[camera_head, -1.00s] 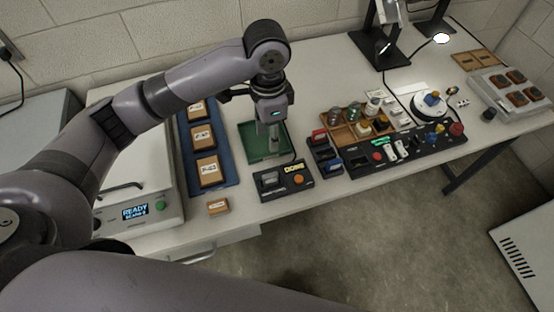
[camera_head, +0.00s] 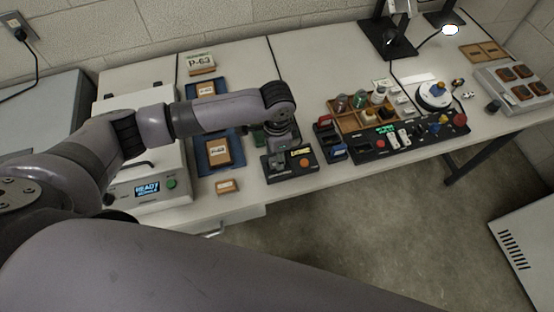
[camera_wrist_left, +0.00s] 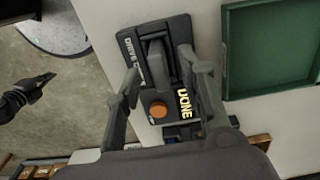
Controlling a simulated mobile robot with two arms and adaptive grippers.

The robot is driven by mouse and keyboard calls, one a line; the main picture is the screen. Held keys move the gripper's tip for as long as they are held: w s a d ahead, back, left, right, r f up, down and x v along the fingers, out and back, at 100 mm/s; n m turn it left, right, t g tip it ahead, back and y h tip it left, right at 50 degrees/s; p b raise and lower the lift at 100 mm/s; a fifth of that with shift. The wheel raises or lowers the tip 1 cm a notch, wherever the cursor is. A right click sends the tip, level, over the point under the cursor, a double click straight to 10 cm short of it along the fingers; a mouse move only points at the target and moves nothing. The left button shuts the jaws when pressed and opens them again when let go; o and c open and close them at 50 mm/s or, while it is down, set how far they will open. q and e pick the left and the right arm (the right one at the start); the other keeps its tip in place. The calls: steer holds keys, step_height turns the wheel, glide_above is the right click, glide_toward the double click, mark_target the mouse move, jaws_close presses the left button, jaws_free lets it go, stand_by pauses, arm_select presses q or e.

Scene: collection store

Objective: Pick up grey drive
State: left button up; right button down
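The grey drive (camera_wrist_left: 156,62) stands in the slot of a black dock (camera_head: 292,168) with an orange button and a lit "DONE" label. My left gripper (camera_head: 278,158) is over the dock and points down at it. In the left wrist view the left gripper (camera_wrist_left: 160,65) is open, one finger on each side of the drive. I cannot tell whether either finger touches it. In the head view the gripper and arm largely hide the drive. A dark shape (camera_wrist_left: 28,95) at the left of the wrist view may be my right gripper; its fingers are unclear.
A green tray (camera_wrist_left: 226,60) lies beside the dock. A blue tray (camera_head: 232,163) with labelled brown boxes is left of it. A small labelled block (camera_head: 227,187) lies near the front edge. A black control panel (camera_head: 405,140) and a wooden compartment box (camera_head: 340,112) stand to the right.

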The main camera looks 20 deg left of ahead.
arm_select(q)
steer(key=shift+f, duration=1.15)
steer(key=c, duration=0.4)
jaws_close()
arm_select(e)
steer(key=shift+s+d+r, duration=0.1)
steer(key=shift+s+r, duration=0.05)
steer(key=shift+s, duration=0.45)
